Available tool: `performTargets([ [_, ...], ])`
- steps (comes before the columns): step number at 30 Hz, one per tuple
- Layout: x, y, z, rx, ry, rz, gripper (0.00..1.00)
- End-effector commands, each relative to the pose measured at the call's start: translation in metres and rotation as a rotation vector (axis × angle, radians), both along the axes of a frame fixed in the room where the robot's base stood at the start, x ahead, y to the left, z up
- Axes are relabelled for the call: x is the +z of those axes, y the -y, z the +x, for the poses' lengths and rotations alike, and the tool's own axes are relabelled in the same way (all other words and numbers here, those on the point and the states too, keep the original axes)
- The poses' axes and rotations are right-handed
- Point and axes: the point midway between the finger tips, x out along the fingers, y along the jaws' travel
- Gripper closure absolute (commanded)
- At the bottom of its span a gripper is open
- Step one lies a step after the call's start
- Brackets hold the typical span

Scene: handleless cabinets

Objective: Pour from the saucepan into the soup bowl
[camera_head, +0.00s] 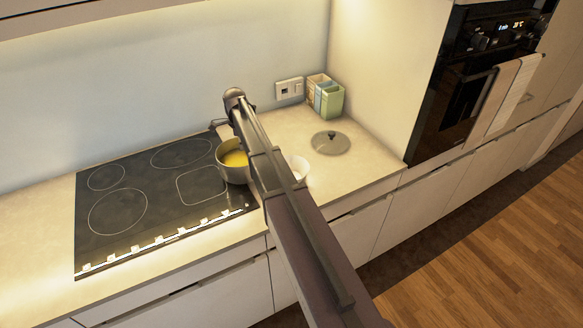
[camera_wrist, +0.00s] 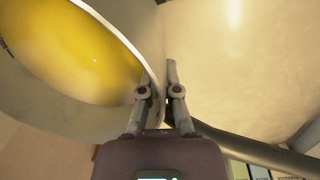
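The saucepan (camera_head: 226,174) holds yellow liquid (camera_head: 236,158) and is by the hob's right edge, left of my arm. I cannot tell whether it is raised. In the wrist view, the saucepan (camera_wrist: 60,122) fills the upper left, with its liquid inside the rim. My gripper (camera_wrist: 160,75) has its fingers on either side of the pan's wall near the rim, and they look closed on it. A dark bar, likely the pan's handle (camera_wrist: 250,150), runs to the lower right.
Small boxes (camera_head: 326,97) stand in the back corner, near a wall socket (camera_head: 289,88). The black hob (camera_head: 150,195) is otherwise empty. A tall oven cabinet (camera_head: 470,90) bounds the counter at right.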

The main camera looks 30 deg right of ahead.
Motion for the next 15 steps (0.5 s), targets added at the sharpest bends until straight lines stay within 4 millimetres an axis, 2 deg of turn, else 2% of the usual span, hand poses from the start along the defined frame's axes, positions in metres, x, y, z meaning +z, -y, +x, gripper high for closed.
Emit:
performTargets([
  [15,0.0006,0.0039,-0.0068,0.003,0.063,0.097,1.0],
])
